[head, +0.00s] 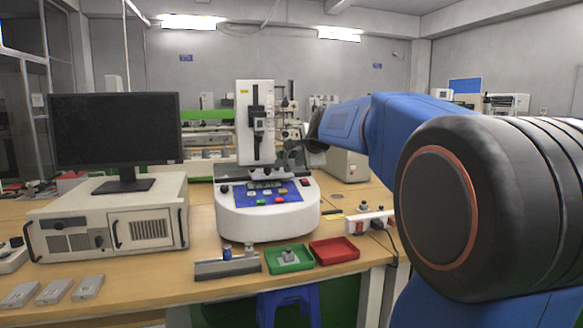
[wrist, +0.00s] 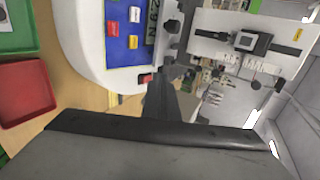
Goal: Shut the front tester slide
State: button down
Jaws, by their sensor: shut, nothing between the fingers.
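The front tester (head: 262,220) is a white machine with a rounded base, a blue button panel (head: 266,192) and an upright white column (head: 243,122). It stands in the middle of the bench. Its slide (head: 243,173) seems to be the grey stage at the column's foot. How far the slide stands out is hard to tell. My gripper (head: 297,154) is at the right side of the column, close to the slide's right end. In the wrist view my shut, empty gripper (wrist: 162,92) points at the gap between panel and column. Whether it touches the slide is unclear.
A monitor (head: 117,133) on a beige computer case (head: 110,222) stands left of the tester. A green tray (head: 290,266), a red tray (head: 334,252) and a grey metal fixture (head: 226,266) lie in front. A power strip (head: 355,225) is at right.

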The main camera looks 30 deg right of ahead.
send_near(287, 170)
jog(key=f, duration=0.1)
jog(key=w+f, duration=0.1)
jog(key=f, duration=0.1)
jog(key=shift+w+d, duration=0.2)
jog(key=shift+w+d+r, duration=0.1)
jog(key=shift+w+d, duration=0.05)
jog(key=shift+w, duration=0.35)
jog(key=shift+w+d+r, duration=0.1)
jog(key=shift+w+d, duration=0.05)
jog(key=shift+w, duration=0.35)
jog(key=shift+w+d, duration=0.2)
jog(key=shift+w, duration=0.55)
jog(key=w+d, duration=0.1)
jog(key=w, duration=0.5)
jog(key=w+d, duration=0.1)
jog(key=w, duration=0.2)
jog(key=shift+w+d+f, duration=0.1)
jog(key=shift+w+d, duration=0.05)
jog(key=shift+d, duration=0.15)
jog(key=shift+w+d, duration=0.1)
jog(key=shift+w, duration=0.15)
